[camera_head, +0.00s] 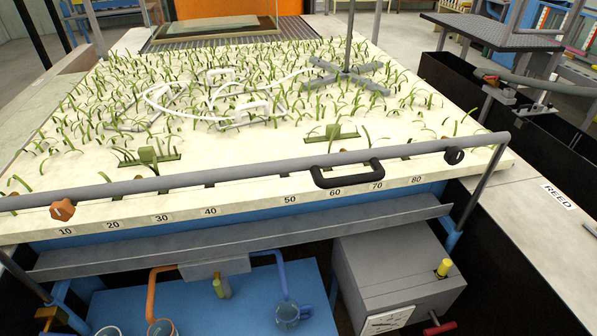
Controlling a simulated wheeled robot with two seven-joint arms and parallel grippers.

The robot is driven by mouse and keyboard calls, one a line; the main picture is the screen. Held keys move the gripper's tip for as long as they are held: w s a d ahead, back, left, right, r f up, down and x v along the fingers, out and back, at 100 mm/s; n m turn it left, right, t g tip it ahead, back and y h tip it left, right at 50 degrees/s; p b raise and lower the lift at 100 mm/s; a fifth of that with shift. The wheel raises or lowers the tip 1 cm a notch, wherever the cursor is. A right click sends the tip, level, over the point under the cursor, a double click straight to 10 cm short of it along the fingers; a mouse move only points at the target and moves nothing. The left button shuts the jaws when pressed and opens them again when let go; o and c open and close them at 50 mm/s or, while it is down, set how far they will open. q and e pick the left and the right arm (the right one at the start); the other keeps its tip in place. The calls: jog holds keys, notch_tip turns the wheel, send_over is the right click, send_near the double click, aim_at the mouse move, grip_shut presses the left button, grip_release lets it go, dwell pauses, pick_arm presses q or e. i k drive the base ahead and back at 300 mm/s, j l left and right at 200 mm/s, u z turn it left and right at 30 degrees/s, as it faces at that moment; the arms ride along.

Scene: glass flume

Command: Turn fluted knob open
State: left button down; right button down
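Several knobs show, and I cannot tell for sure which one is the fluted knob. An orange-brown lobed knob (62,210) sits at the left end of the grey rail, with a pale mark on its face. A black round knob (454,155) with a pale mark sits near the rail's right end. A yellow knob (443,267) stands on top of the grey box at lower right. Neither of my grippers is in view.
The grey rail (230,174) with a black handle (347,174) runs along the front of the planted bed (270,190), above a number scale. Below are a grey ledge (240,238), orange and blue pipes, cups on a blue surface, and a grey box (390,265) with a dial.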

aim_at(62, 210)
jog(key=k+u, duration=0.1)
jog(key=u, duration=1.3)
